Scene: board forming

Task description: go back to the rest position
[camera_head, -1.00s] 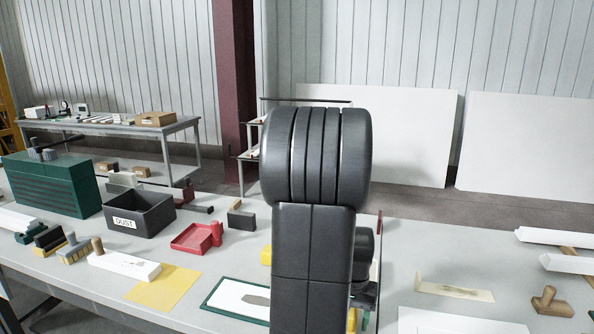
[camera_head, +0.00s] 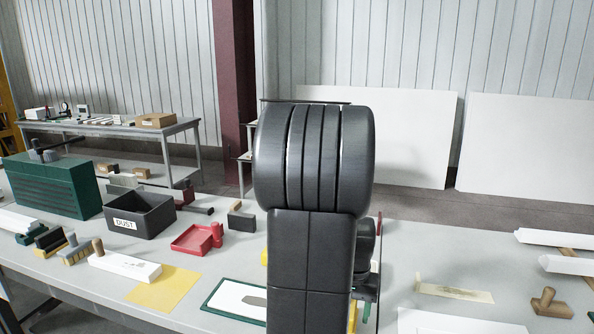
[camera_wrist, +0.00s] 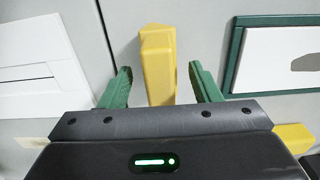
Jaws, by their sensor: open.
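My gripper (camera_wrist: 158,84) shows in the wrist view with its two green fingers spread apart, open. A yellow block (camera_wrist: 158,60) lies beyond and between the fingers in that view, with clear gaps on both sides. I cannot tell how far below the fingers it is.
The grey table (camera_head: 420,245) carries a black DUST bin (camera_head: 140,216), a red tray (camera_head: 193,240), a yellow sheet (camera_head: 160,288), a green-framed white board (camera_head: 232,300) and a wooden-handled tool (camera_head: 551,303). A green box (camera_head: 50,187) stands at the left.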

